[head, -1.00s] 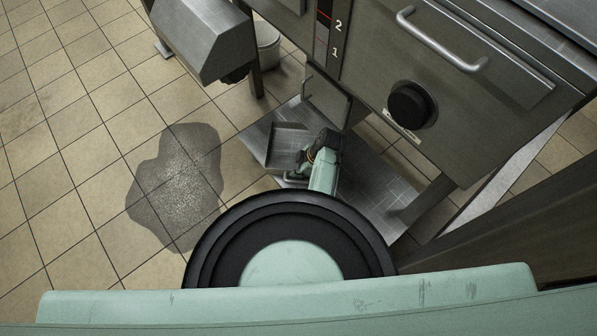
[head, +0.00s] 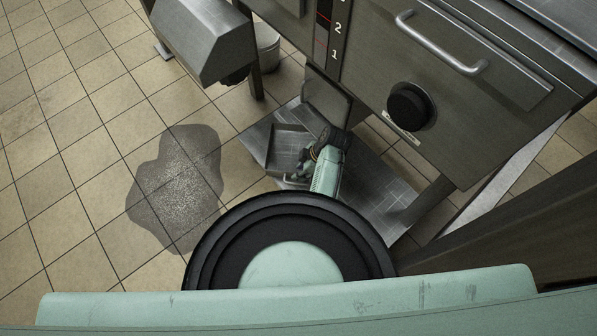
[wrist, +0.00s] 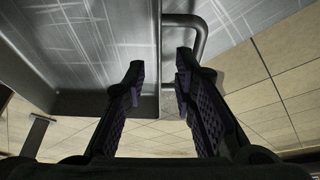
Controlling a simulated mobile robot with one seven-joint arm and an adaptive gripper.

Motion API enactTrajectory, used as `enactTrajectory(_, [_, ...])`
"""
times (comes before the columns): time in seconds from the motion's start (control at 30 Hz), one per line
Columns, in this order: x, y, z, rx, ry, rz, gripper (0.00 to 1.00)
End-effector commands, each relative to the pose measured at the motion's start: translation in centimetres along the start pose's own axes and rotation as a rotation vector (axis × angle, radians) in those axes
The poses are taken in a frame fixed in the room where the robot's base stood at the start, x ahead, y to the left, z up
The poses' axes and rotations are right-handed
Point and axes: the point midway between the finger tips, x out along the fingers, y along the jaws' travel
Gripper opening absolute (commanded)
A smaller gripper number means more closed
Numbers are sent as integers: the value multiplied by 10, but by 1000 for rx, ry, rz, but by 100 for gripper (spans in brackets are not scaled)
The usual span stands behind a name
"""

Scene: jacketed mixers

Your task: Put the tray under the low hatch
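The tray (head: 289,143) is a grey metal pan on a low metal plate at floor level in the head view. Its bent bar handle (wrist: 203,38) shows in the wrist view, beside the tray's wall (wrist: 107,104). My gripper (wrist: 160,82) is open, its two dark fingers apart, close to the handle; the right finger overlaps part of it, and I cannot tell whether they touch. In the head view my gripper (head: 304,167) is at the tray's right side, partly hidden by my wrist. The low hatch (head: 327,97) is a grey flap hanging beneath the mixer front, just behind the tray.
The mixer front (head: 450,85) has a bar handle and a black knob above the low metal plate (head: 385,195). A mixer leg stands at right. A grey puddle (head: 178,188) lies on the tiles at left. A pale bucket (head: 267,47) stands behind. Open floor lies left.

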Motion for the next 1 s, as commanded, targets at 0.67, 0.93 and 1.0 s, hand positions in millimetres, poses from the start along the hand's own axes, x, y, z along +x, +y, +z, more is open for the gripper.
enactTrajectory(0.67, [-95,0,0,1,0,1,25])
enactTrajectory(0.93, [-95,0,0,1,0,1,25])
enactTrajectory(1.0, [-95,0,0,1,0,1,25])
